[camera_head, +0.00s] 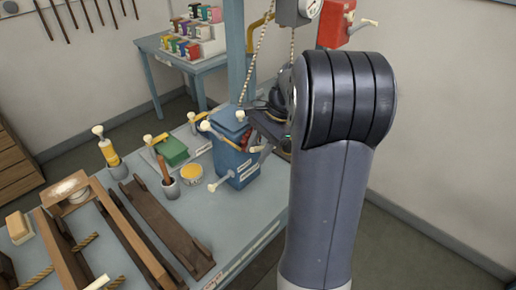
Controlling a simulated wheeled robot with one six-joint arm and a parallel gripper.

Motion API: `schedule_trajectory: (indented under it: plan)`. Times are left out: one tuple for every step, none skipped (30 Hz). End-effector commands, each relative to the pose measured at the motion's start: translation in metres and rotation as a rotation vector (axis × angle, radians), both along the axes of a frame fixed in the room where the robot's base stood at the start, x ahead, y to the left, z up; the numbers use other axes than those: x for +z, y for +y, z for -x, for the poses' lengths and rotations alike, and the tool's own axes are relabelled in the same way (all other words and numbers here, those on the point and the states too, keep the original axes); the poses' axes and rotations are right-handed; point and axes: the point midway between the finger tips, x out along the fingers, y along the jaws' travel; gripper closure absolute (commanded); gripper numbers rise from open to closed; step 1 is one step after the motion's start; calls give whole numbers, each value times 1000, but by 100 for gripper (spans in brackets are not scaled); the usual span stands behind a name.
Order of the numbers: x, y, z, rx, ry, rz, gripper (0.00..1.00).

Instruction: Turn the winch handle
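A blue box-shaped device (233,158) stands on the bench, with cream-knobbed levers or handles on its sides and top. One cream handle (219,183) sticks out low on its left front, and another cream rod (258,149) shows at its right. I cannot tell for sure which one is the winch handle. My gripper (262,124) is dark and sits just right of the device, partly hidden behind my own arm. Its fingers are close to the device's upper right side. I cannot tell whether they touch it or whether they are open.
A green box (172,151), yellow tin (191,173) and yellow-handled tool (109,152) stand left on the bench (213,255). Wooden frames and rope lie in front. A blue post (236,50) rises behind the device. A red box (335,22) hangs upper right.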

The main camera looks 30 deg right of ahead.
Motion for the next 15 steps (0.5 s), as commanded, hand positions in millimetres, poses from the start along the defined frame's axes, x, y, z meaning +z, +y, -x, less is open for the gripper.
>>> schedule_trajectory:
  plan:
    - [0, 0, 0, 0, 0, 0, 66]
    - [0, 0, 0, 0, 0, 0, 68]
    - [0, 0, 0, 0, 0, 0, 71]
    - [0, 0, 0, 0, 0, 0, 73]
    - [0, 0, 0, 0, 0, 0, 76]
    - [0, 0, 0, 0, 0, 0, 79]
    - [0, 0, 0, 0, 0, 0, 81]
    - [0, 0, 0, 0, 0, 0, 84]
    - [0, 0, 0, 0, 0, 0, 87]
    - [0, 0, 0, 0, 0, 0, 90]
    - [0, 0, 0, 0, 0, 0, 92]
    - [0, 0, 0, 0, 0, 0, 95]
    - [0, 0, 0, 0, 0, 0, 98]
    - [0, 0, 0, 0, 0, 0, 100]
    - [0, 0, 0, 0, 0, 0, 100]
